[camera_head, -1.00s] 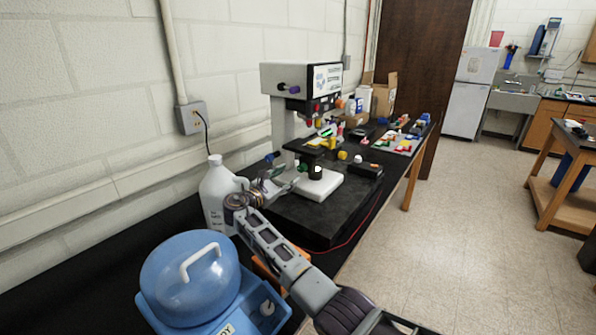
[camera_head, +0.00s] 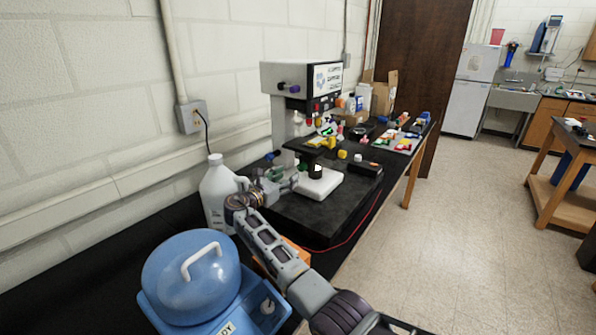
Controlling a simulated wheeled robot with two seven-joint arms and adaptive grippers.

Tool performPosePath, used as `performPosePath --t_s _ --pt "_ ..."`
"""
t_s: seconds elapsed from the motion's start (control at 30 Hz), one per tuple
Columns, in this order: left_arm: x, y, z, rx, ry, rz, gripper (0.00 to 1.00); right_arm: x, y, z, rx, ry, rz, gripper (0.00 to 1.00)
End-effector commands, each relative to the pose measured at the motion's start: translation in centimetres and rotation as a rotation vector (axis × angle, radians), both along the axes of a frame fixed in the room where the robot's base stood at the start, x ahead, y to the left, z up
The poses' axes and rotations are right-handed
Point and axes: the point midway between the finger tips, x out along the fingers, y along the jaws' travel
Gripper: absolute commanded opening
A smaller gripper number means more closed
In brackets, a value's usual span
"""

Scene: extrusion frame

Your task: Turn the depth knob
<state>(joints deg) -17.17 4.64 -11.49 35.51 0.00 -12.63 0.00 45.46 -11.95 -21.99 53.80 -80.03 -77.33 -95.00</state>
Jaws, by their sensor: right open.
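A microscope-like instrument (camera_head: 277,120) with a white base (camera_head: 321,186) stands on the black bench. Small coloured knobs show on it: a blue one (camera_head: 270,156) on the left, a green one (camera_head: 304,166) low by the column and a yellow one (camera_head: 342,154) on the right. I cannot tell which is the depth knob. My right gripper (camera_head: 287,182) is open, just left of the white base and below the green knob. Its fingers are small and partly blurred, and I cannot tell whether they touch anything. My left gripper is not in view.
A white jug (camera_head: 217,195) stands close left of my gripper. A blue centrifuge-like device (camera_head: 190,280) is in front, near my forearm. A dark box (camera_head: 366,169) and a red cable (camera_head: 362,222) lie right of the base. The wall is behind; open floor is right.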

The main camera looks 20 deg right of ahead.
Motion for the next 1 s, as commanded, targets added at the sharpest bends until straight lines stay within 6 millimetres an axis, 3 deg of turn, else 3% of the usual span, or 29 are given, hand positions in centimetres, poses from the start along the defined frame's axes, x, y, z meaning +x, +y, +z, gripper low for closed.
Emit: performPosePath --t_s 0.27,0.7,1.0 --pt "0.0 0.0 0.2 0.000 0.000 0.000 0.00 0.9 -1.2 0.1 -0.001 0.000 -0.001 0.51" --pt "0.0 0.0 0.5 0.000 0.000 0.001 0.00 3.7 -4.7 0.1 -0.001 -0.001 -0.002 0.51" --pt "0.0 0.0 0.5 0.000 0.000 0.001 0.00 4.5 -5.9 0.1 0.000 -0.002 0.000 0.51"
